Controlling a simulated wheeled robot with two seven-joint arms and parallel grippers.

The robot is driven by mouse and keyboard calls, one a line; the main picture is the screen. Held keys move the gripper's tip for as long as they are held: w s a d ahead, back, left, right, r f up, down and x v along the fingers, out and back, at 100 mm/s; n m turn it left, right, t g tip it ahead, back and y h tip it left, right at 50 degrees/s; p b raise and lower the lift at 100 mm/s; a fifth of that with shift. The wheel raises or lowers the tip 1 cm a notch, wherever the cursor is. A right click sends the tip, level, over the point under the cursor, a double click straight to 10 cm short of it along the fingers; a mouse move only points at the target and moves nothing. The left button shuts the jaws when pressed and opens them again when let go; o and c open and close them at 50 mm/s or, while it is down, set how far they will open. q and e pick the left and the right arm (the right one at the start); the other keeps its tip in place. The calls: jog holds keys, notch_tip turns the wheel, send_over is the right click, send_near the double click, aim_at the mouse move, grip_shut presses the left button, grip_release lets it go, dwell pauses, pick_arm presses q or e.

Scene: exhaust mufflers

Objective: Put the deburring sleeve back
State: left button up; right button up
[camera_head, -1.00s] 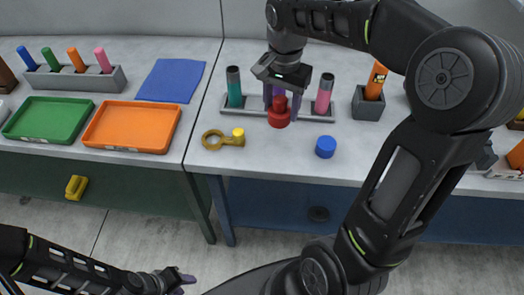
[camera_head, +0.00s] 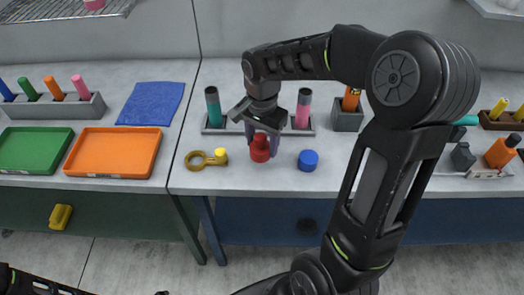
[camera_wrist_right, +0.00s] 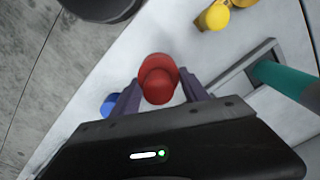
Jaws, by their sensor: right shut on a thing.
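My right gripper (camera_head: 261,146) is shut on a red stepped piece (camera_head: 260,151), in front of the rack. In the right wrist view the red piece (camera_wrist_right: 158,80) sits between the purple fingers of the gripper (camera_wrist_right: 157,92), with a round end facing out. I cannot tell whether it touches the table. The grey rack (camera_head: 225,130) holds a teal cylinder (camera_head: 213,108) at its left and a pink cylinder (camera_head: 303,108) at its right, both dark-topped. The rack's middle is hidden by my gripper. I cannot tell by sight which piece is the deburring sleeve. My left gripper is out of view.
A brass ring-shaped tool (camera_head: 196,161) with a yellow knob lies left of the gripper. A blue round piece (camera_head: 308,160) lies to its right. A grey block (camera_head: 348,120) holds an orange cylinder. Orange (camera_head: 90,172) and green trays lie on the left table.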

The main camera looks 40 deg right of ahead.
aim_at(262, 134)
jog(key=shift+f, duration=1.9)
jog(key=shift+f, duration=0.25)
jog(key=o, duration=1.5)
jog(key=shift+r, duration=0.1)
jog(key=shift+o, duration=0.2)
jog(key=shift+r, duration=0.1)
notch_tip(262, 134, up, 12)
jog(key=shift+r, duration=0.1)
